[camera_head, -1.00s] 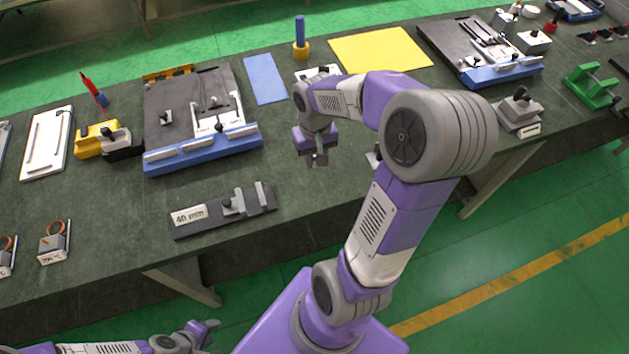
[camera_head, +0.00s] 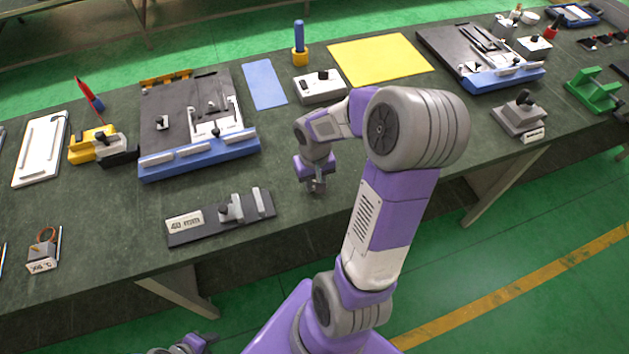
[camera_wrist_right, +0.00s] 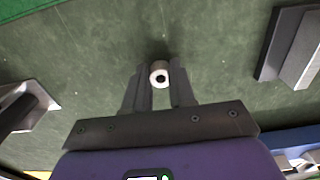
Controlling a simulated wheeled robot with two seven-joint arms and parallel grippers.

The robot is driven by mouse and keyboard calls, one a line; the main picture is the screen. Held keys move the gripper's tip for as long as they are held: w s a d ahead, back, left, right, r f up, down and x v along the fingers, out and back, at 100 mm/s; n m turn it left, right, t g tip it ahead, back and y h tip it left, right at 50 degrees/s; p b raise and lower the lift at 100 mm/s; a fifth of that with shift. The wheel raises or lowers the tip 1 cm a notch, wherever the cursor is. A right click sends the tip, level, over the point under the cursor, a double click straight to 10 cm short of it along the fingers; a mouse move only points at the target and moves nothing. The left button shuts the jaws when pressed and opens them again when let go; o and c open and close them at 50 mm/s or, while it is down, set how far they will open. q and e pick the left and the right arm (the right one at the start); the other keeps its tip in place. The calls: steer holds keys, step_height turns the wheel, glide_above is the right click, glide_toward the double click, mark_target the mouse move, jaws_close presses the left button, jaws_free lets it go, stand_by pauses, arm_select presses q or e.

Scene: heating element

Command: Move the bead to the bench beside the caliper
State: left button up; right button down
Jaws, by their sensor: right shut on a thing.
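The bead (camera_wrist_right: 159,73), a small white cylinder with a dark hole, sits between the fingertips of my right gripper (camera_wrist_right: 159,82) in the right wrist view. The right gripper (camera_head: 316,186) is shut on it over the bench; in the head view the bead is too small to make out. The dark caliper (camera_head: 221,217), labelled 40 mm, lies near the bench's front edge, left of this gripper. Its end (camera_wrist_right: 290,46) seems to show at the top right of the wrist view. My left gripper (camera_head: 192,345) is only partly in view at the bottom, away from the bench.
Bare green bench (camera_head: 290,224) lies between the caliper and my right gripper. A blue-fronted fixture (camera_head: 200,153) stands behind the caliper. A white box (camera_head: 319,88) with knobs stands behind my right wrist. A small labelled block (camera_head: 42,255) stands at the left.

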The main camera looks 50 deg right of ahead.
steer(key=c, duration=0.9)
jaws_free()
steer(key=shift+f, duration=0.1)
steer(key=shift+c, duration=0.2)
steer(key=shift+r+p, duration=0.3)
step_height(320, 180, up, 12)
steer(key=p, duration=0.3)
steer(key=shift+f, duration=0.15)
